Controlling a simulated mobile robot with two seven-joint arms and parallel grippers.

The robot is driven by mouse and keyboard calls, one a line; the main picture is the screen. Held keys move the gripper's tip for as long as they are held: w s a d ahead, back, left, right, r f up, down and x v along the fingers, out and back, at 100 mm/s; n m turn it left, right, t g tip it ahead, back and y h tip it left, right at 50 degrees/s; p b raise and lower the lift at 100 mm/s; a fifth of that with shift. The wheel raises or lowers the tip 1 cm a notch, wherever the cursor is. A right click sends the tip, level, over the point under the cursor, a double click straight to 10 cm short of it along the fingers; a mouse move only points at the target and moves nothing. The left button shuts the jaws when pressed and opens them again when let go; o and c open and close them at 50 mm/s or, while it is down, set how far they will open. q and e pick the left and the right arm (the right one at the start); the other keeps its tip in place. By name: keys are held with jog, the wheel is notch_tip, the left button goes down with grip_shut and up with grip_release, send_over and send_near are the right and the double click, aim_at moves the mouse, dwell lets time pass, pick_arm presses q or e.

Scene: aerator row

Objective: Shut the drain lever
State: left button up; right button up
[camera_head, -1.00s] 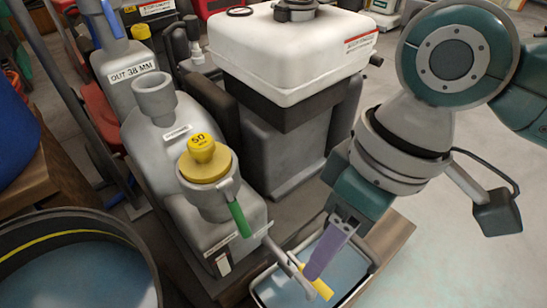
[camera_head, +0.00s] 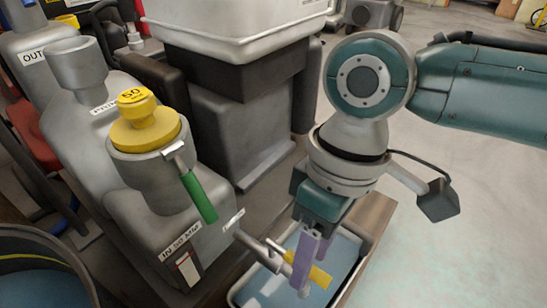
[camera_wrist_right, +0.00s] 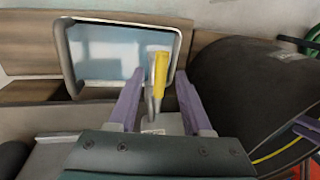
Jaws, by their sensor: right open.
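The drain lever (camera_head: 318,276) has a yellow grip and sits on a grey drain pipe (camera_head: 258,252) low at the front of the grey machine. My right gripper (camera_head: 305,270) is open, with its purple fingers pointing down at the lever. In the right wrist view the yellow grip of the lever (camera_wrist_right: 161,72) stands between the two spread fingers (camera_wrist_right: 159,88), with visible gaps on both sides. The finger partly hides the lever in the head view.
A tray of bluish liquid (camera_head: 277,290) lies under the pipe. A green lever (camera_head: 200,198) hangs beside the yellow cap (camera_head: 146,125) on the machine. A dark round tub (camera_head: 40,265) stands at lower left. Pale floor at right is clear.

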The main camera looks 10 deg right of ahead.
jog(key=shift+c, duration=0.3)
grip_shut()
dwell(1.1)
